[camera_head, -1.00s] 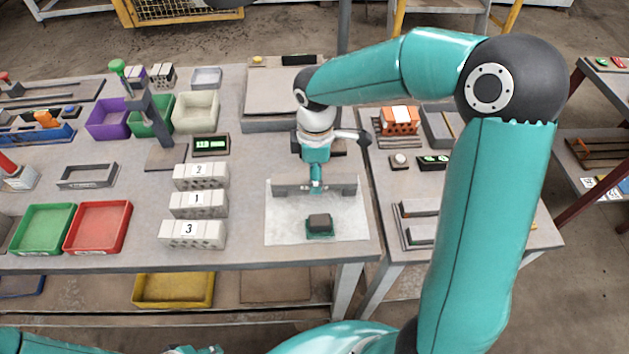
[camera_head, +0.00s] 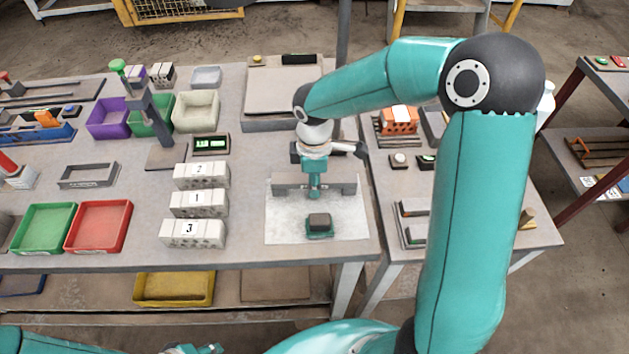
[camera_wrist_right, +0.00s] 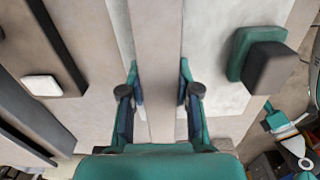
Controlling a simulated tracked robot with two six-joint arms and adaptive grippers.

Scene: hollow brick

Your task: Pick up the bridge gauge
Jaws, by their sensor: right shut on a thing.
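The bridge gauge (camera_head: 337,184) is a long grey bar with a short foot at each end, over the pale mat (camera_head: 345,225). In the right wrist view the gauge (camera_wrist_right: 156,45) runs straight between the two fingers. My right gripper (camera_head: 314,188) points down at the middle of the bar and is shut on it. The wrist view shows the fingers (camera_wrist_right: 158,90) on both sides of the bar. I cannot tell whether the feet touch the mat. A small teal part (camera_head: 195,350) at the bottom edge may be my left gripper; its jaws cannot be made out.
A dark block on a teal base (camera_head: 319,225) stands on the mat in front of the gauge. A grey platform (camera_head: 270,105) lies behind. A second table with an orange brick (camera_head: 400,119) is to the right.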

